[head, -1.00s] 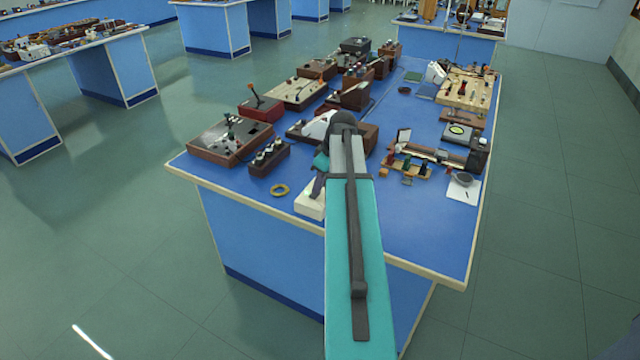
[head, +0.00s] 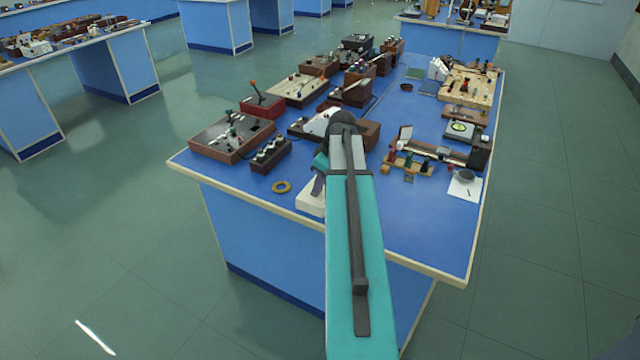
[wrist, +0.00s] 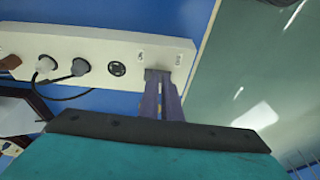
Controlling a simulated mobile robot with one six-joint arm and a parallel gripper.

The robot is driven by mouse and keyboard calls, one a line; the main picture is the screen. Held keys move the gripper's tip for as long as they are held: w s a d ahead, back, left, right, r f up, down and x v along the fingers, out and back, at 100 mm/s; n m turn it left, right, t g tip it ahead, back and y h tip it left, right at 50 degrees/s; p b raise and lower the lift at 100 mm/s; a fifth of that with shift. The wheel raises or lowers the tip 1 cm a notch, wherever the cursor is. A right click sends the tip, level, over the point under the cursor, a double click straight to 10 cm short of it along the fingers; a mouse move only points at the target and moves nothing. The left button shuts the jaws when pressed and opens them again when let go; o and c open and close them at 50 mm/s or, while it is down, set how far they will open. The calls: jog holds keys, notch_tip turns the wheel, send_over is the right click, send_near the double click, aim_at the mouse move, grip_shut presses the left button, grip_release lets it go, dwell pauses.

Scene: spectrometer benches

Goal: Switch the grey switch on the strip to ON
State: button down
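The white power strip (wrist: 110,52) lies on the blue bench top and runs across the wrist view. The grey switch (wrist: 157,74) sits near the strip's right end, between small printed marks, and is partly hidden by my fingertips. I cannot tell which way it is tipped. My gripper (wrist: 161,84) points at the switch, its two purple-grey fingers close together with nothing seen held between them. The tips look at or just above the switch; contact cannot be told. In the head view, the strip's end (head: 308,203) shows beside my gripper (head: 318,187), the rest hidden by my arm.
Two plugs with cables (wrist: 62,70) and a free round socket (wrist: 116,69) are left of the switch. A brass ring (head: 281,187) and a dark box with knobs (head: 270,156) lie left of the strip.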

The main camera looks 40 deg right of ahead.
jog(key=shift+w+a, duration=0.15)
jog(key=shift+a, duration=0.05)
jog(key=shift+r+p, duration=0.4)
jog(key=shift+r, duration=0.05)
jog(key=r+p, duration=0.2)
jog(key=r, duration=0.1)
jog(key=shift+d+r, duration=0.15)
jog(key=shift+d, duration=0.05)
jog(key=shift+s+d+r+b, duration=0.3)
jog(key=shift+r+b, duration=0.1)
jog(key=shift+r, duration=0.15)
jog(key=b+v, duration=0.1)
jog(key=v, duration=0.7)
jog(key=shift+d+r+b, duration=0.25)
jog(key=shift+d+b, duration=0.05)
jog(key=shift+b, duration=0.1)
